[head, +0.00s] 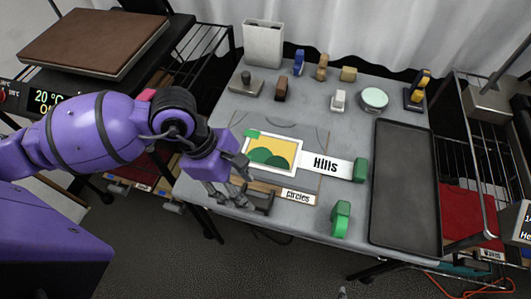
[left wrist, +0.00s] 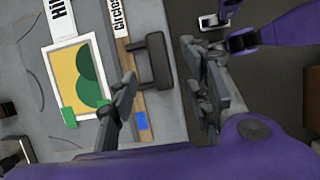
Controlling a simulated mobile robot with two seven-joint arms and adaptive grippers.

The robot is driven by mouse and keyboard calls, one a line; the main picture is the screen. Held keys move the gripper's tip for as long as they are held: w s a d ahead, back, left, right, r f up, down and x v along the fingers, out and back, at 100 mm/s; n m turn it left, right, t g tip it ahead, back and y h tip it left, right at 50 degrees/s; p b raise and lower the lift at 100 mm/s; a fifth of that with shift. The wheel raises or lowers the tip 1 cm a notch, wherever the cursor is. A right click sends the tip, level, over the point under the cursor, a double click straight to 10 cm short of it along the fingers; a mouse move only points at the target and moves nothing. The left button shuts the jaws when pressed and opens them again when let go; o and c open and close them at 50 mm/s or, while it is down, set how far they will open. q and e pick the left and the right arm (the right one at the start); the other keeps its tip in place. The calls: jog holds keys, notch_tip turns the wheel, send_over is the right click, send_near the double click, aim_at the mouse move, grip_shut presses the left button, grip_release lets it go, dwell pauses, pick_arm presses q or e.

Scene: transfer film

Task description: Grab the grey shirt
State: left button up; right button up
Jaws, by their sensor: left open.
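My left gripper (head: 240,185) is open at the front left edge of the grey table (head: 350,95). In the left wrist view its fingers (left wrist: 160,68) stand apart, with a black handle (left wrist: 156,62) showing between them. That dark handle (head: 264,203) also shows in the head view, beside the strip marked "circles" (head: 298,197). I cannot tell whether the fingers touch it. A framed yellow and green picture (head: 270,152) lies just right of the gripper, with a white "Hills" strip (head: 325,164) beside it.
A dark tray (head: 405,185) fills the table's right side. Green blocks stand at the strip's end (head: 361,169) and near the front edge (head: 340,219). Small tools and a white container (head: 263,45) stand at the back. A brown-topped press (head: 95,42) is at left, a wire rack at right.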

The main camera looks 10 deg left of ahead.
aim_at(251, 200)
pick_arm(q)
jog(key=x, duration=0.7)
jog(key=shift+f+p, duration=0.15)
jog(key=shift+p, duration=0.15)
jog(key=shift+c, duration=0.3)
jog(key=shift+w, duration=0.1)
grip_shut()
